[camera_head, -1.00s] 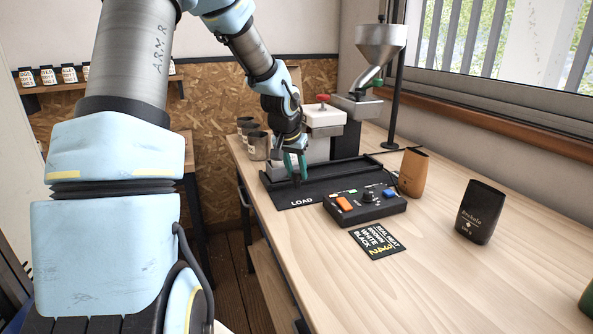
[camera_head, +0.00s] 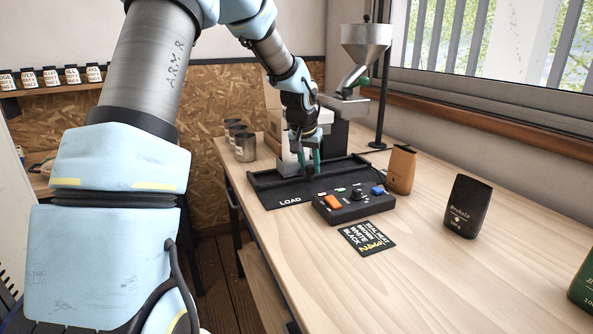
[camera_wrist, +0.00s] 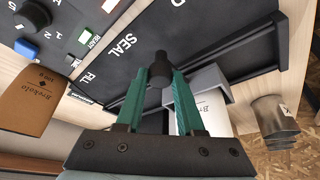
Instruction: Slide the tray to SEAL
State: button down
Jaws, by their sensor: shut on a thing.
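My gripper (camera_wrist: 160,82) is shut on a dark round handle (camera_wrist: 160,66) in the wrist view. A grey tray (camera_wrist: 212,79) lies just beside the handle, partly hidden by the fingers, with a pale printed pouch (camera_wrist: 208,115) at it. In the head view my gripper (camera_head: 312,166) is low over the black track (camera_head: 278,190), right of the LOAD lettering (camera_head: 290,201).
A control box (camera_head: 345,207) with orange and blue buttons stands in front of the track. A label card (camera_head: 366,238) lies before it. A brown bag (camera_head: 401,170) and a black bag (camera_head: 466,206) stand to the right. Metal cans (camera_head: 245,147) stand at the left back.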

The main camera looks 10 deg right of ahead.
jog(key=d, duration=0.2)
jog(key=w+d, duration=0.1)
jog(key=d, duration=0.2)
jog(key=shift+w+d, duration=0.1)
jog(key=c, duration=0.5)
grip_release()
jog(key=shift+r, duration=0.15)
jog(key=b+v, duration=0.2)
jog(key=v, duration=0.8)
jog(key=shift+s+r, duration=0.2)
